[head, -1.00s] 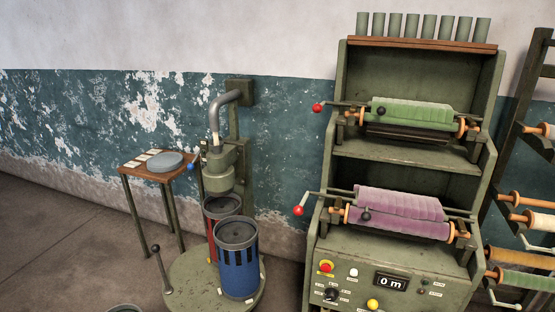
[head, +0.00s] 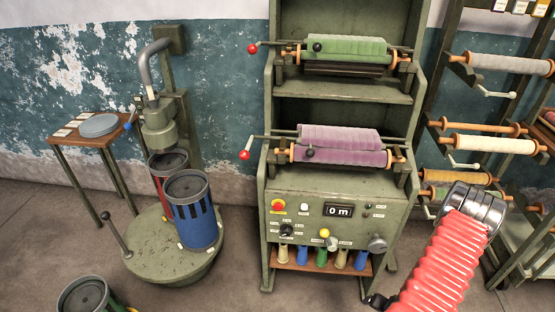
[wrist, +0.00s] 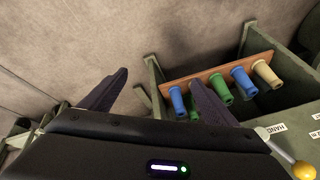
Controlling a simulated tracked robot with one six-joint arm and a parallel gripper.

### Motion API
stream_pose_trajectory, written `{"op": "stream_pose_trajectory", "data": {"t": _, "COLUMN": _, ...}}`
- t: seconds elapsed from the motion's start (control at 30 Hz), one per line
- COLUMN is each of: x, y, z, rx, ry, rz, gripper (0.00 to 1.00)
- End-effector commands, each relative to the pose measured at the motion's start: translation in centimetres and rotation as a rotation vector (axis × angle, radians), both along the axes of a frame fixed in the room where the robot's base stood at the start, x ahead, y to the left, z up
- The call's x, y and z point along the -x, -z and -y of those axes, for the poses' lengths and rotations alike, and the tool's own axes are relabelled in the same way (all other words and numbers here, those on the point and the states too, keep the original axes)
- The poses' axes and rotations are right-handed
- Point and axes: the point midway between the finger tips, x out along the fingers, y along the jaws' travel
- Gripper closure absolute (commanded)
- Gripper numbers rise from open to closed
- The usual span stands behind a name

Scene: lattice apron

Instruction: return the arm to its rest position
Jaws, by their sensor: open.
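My arm's red ribbed sleeve (head: 440,265) rises from the bottom right of the head view, ending in a metal collar (head: 478,203). It stands in front of the winding machine's right side and the spool rack. In the wrist view my gripper (wrist: 160,76) has its two dark fingers spread wide apart. The fingers cannot be made out in the head view.
The green winding machine (head: 270,215) has a shelf of coloured spools (head: 320,257) low down; the wrist view shows them too (wrist: 220,87). A yellow knob (wrist: 304,170) is close by there. A rack (head: 430,150) stands right. A blue can (head: 196,225) stands on a round base, left.

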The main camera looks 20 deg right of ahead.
Motion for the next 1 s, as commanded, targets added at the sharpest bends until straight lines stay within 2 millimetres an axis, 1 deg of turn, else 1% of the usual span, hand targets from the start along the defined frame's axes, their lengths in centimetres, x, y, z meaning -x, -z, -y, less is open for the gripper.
{"op": "stream_pose_trajectory", "data": {"t": 0.03, "x": -0.3, "y": -1.2, "z": 0.0, "rx": -0.003, "ry": -0.019, "rz": -0.032, "gripper": 0.18}}
{"op": "stream_pose_trajectory", "data": {"t": 0.27, "x": -0.7, "y": -5.9, "z": -0.6, "rx": -0.029, "ry": -0.089, "rz": -0.166, "gripper": 0.18}}
{"op": "stream_pose_trajectory", "data": {"t": 0.47, "x": -1.5, "y": -10.5, "z": -1.8, "rx": -0.047, "ry": -0.146, "rz": -0.257, "gripper": 0.18}}
{"op": "stream_pose_trajectory", "data": {"t": 0.77, "x": -3.0, "y": -17.6, "z": -4.5, "rx": -0.067, "ry": -0.227, "rz": -0.356, "gripper": 0.18}}
{"op": "stream_pose_trajectory", "data": {"t": 1.0, "x": -4.1, "y": -23.3, "z": -7.6, "rx": -0.079, "ry": -0.291, "rz": -0.408, "gripper": 0.18}}
